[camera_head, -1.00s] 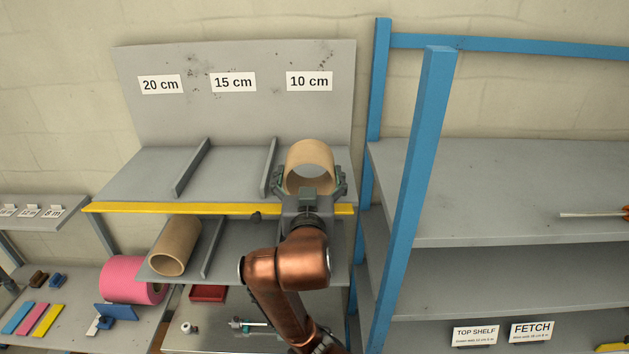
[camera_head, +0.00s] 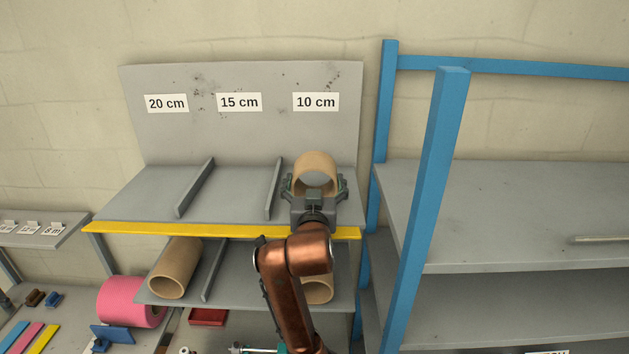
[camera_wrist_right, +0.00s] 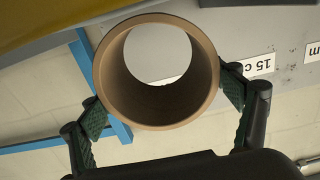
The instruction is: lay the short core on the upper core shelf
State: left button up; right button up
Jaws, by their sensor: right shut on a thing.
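The short core (camera_head: 315,166) is a tan cardboard tube above the upper core shelf (camera_head: 240,193), in the bay under the 10 cm label (camera_head: 316,102). My right gripper (camera_head: 314,188) is shut on it, with a finger on either side. In the right wrist view the core (camera_wrist_right: 107,85) shows end-on between the green finger pads (camera_wrist_right: 165,105). I cannot tell whether the core touches the shelf. My left gripper is not in view.
Raised dividers (camera_head: 273,188) split the upper shelf, and a yellow strip (camera_head: 215,231) runs along its front edge. Below lie a longer core (camera_head: 174,268) and another core (camera_head: 318,290), partly behind my arm. A blue post (camera_head: 428,200) stands to the right.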

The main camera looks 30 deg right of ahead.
jog(key=shift+s, duration=0.1)
jog(key=shift+f, duration=0.15)
jog(key=shift+w+d, duration=0.1)
jog(key=shift+w, duration=0.35)
jog(key=shift+s, duration=0.35)
jog(key=shift+w+f, duration=0.15)
jog(key=shift+f, duration=0.2)
jog(key=shift+f+b, duration=0.35)
jog(key=shift+b, duration=0.05)
jog(key=o, duration=1.1)
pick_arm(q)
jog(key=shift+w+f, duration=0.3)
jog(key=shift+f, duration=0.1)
